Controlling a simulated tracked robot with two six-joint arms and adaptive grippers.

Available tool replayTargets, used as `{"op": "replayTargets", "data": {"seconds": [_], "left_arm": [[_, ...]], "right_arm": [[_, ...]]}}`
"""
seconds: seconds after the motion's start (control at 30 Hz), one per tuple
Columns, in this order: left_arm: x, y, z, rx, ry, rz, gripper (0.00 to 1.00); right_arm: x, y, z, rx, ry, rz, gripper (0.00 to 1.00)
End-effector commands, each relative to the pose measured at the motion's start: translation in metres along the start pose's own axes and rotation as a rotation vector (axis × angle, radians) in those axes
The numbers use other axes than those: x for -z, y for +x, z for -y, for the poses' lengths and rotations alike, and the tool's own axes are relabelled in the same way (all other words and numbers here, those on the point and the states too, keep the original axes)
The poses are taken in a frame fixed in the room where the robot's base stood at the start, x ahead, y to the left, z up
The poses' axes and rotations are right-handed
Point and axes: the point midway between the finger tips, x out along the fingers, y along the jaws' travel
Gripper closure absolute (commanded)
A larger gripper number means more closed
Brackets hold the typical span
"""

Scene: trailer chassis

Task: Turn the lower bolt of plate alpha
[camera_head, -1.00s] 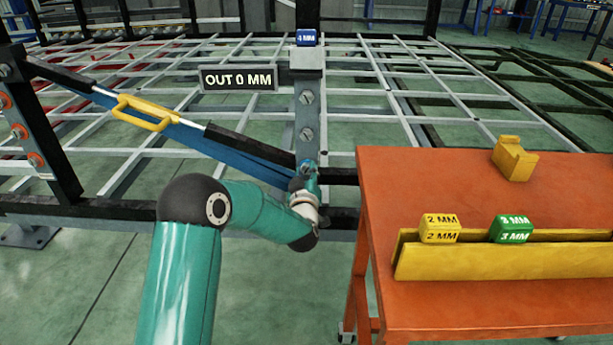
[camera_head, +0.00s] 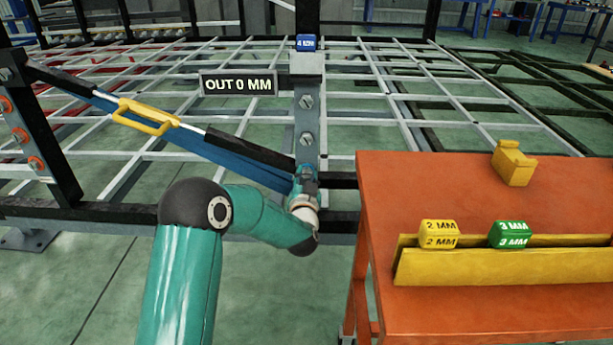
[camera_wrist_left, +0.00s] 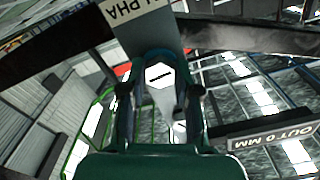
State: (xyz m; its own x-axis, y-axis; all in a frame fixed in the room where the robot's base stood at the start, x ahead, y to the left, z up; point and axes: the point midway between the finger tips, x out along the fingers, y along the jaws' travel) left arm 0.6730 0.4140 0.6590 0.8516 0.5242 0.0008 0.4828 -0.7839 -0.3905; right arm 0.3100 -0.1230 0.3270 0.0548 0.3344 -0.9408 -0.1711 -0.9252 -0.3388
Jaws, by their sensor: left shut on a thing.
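Plate alpha (camera_head: 308,119) is the grey upright strip on the frame, with two slotted bolt heads, an upper one (camera_head: 306,101) and one below it (camera_head: 306,138). My left gripper (camera_head: 306,175) is at the plate's foot, below both, and hides what it grips in the head view. In the left wrist view my left gripper (camera_wrist_left: 160,98) has its two fingers on either side of a pale hexagonal bolt head with a dark slot, the lower bolt (camera_wrist_left: 158,77). The ALPHA lettering (camera_wrist_left: 125,10) shows beyond it. My right gripper is not in view.
A sign (camera_head: 238,81) reads OUT 0 MM. A blue 4 MM block (camera_head: 306,42) sits atop the plate. A blue strut with a yellow handle (camera_head: 146,115) slopes down to the plate. The orange table (camera_head: 440,185) at right holds yellow 2 MM and green 3 MM blocks.

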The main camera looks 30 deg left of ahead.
Motion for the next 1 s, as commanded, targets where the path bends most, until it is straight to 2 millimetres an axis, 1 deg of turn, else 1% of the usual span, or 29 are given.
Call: {"op": "replayTargets", "data": {"seconds": [0.03,1.0], "left_arm": [[-0.004,-0.002,-0.005,-0.015,0.047,0.01,1.0],[-0.003,-0.003,-0.007,-0.021,0.947,0.0,1.0]], "right_arm": [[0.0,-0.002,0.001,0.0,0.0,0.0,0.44],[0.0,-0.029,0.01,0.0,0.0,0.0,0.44]]}}
